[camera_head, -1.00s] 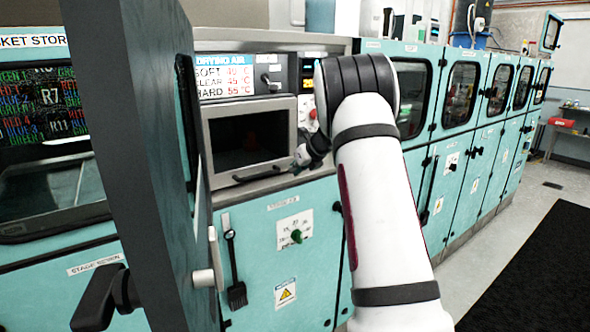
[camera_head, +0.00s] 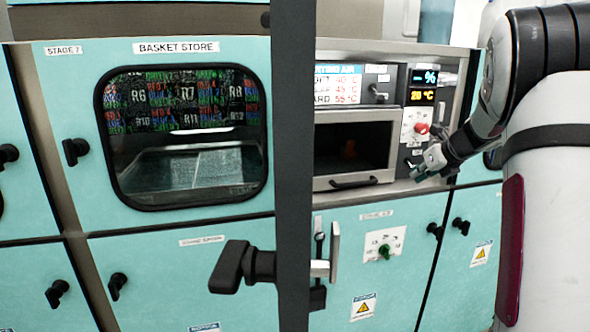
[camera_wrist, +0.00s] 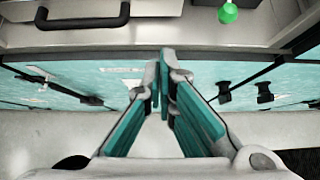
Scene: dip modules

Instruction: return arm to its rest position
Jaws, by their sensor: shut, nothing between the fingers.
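My gripper (camera_head: 428,168) shows at the right in the head view, at the end of my white and dark arm, in front of the panel beside the oven-like window. In the wrist view my gripper (camera_wrist: 164,75) points forward, its teal fingers meeting at the tips with nothing between them. The arm is bent, with its elbow at the upper right of the head view. My gripper appears close to the cabinet front; I cannot tell whether it touches anything.
An open door (camera_head: 292,130), seen edge-on with a dark handle (camera_head: 240,267), stands close in front. Behind are teal cabinets (camera_head: 150,260), a basket store window (camera_head: 185,140), a drying unit (camera_head: 352,148), a red knob (camera_head: 421,128) and a green knob (camera_head: 384,252).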

